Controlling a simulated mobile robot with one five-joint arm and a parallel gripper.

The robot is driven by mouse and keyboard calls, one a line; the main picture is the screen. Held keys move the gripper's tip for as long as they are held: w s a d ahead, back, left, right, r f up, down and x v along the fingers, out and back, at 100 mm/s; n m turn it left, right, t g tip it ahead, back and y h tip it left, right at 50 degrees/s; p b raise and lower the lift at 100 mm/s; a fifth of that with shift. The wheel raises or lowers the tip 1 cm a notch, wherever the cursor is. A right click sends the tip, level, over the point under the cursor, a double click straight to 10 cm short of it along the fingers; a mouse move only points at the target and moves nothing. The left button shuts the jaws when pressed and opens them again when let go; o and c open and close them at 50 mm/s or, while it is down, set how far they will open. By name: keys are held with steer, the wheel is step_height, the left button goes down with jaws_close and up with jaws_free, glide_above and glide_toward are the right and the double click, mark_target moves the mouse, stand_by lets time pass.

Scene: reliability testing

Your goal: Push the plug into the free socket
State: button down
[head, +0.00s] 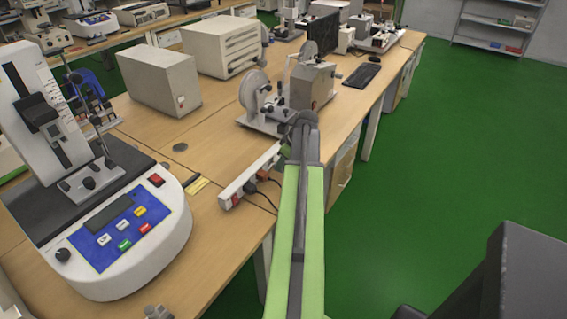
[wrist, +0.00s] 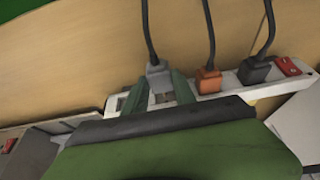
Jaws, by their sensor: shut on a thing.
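The white power strip (wrist: 235,81) runs across the wrist view. My gripper (wrist: 160,78) has its two green fingers on either side of a grey plug (wrist: 158,76) with a dark cord. The plug is at the strip, left of the orange plug; I cannot tell whether its pins are in a socket, as the fingers and gripper body hide part of it. An orange plug (wrist: 208,80) and a black plug (wrist: 254,71) sit in the strip. In the head view the strip (head: 233,185) lies along the table edge; my arm hides the gripper and grey plug.
A red switch (wrist: 288,66) is at the strip's right end. In the head view, a white tester with a blue panel (head: 120,235) stands left, and a machine with a wheel (head: 255,92) stands beyond the strip. The green floor (head: 440,150) at right is open.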

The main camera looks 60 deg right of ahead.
steer(key=shift+w, duration=1.7)
stand_by(2.4)
steer(key=c, duration=0.9)
jaws_free()
steer(key=shift+c, duration=0.2)
steer(key=p+v, duration=1.6)
steer(key=v, duration=0.1)
steer(key=shift+r, duration=0.25)
steer(key=shift+s, duration=0.1)
